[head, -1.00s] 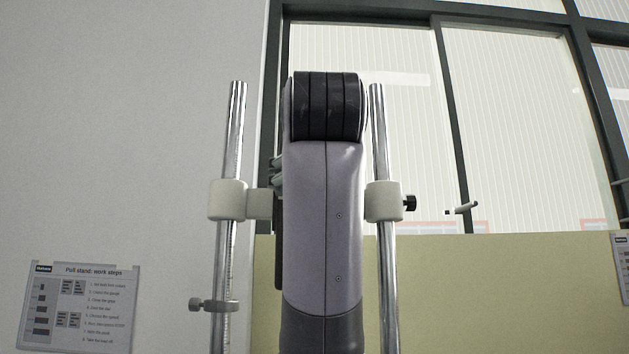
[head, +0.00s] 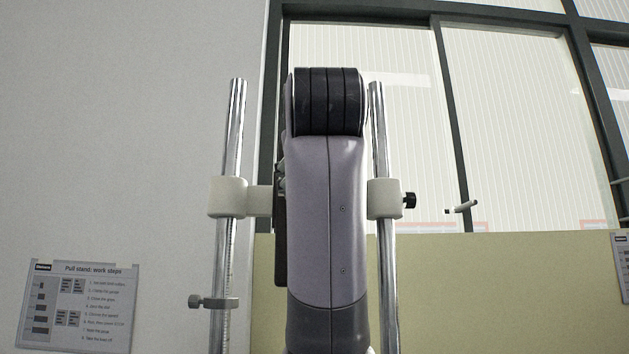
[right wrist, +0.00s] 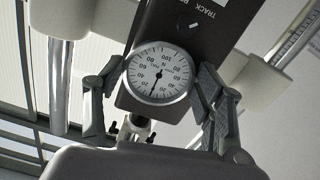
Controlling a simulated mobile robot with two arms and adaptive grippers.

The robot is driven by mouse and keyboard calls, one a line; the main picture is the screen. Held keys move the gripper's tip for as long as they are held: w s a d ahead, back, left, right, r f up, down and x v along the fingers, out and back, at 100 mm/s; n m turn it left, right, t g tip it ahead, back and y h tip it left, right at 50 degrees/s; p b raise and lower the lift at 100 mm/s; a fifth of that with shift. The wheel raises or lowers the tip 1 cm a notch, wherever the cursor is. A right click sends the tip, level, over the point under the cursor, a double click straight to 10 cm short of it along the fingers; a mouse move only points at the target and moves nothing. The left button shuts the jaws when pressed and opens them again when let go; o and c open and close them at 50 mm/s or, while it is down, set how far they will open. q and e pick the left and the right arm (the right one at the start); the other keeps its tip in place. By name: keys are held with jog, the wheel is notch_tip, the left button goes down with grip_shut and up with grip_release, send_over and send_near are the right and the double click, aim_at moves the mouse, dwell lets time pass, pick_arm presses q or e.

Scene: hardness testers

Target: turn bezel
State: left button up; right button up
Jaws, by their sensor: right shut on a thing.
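In the right wrist view, a round white dial with a thin bezel (right wrist: 159,73) is set in a dark gauge body (right wrist: 185,30), which appears tilted. Its needle points to the lower left, close to 0. My right gripper (right wrist: 161,75) has one finger on each side of the dial and is shut on the bezel. In the head view my own arm hides the dial and most of the gauge. A dark edge of the gauge body (head: 279,240) shows left of my arm. My left gripper is in neither view.
Two upright chrome columns, left (head: 235,130) and right (head: 378,130), flank the gauge, with pale clamp blocks (head: 228,197) on them. A small black knob (head: 410,199) sticks out at the right. A work-steps sign (head: 80,305) hangs at lower left.

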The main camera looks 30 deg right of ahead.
jog(key=o, duration=1.2)
jog(key=shift+c, duration=0.2)
jog(key=v, duration=1.2)
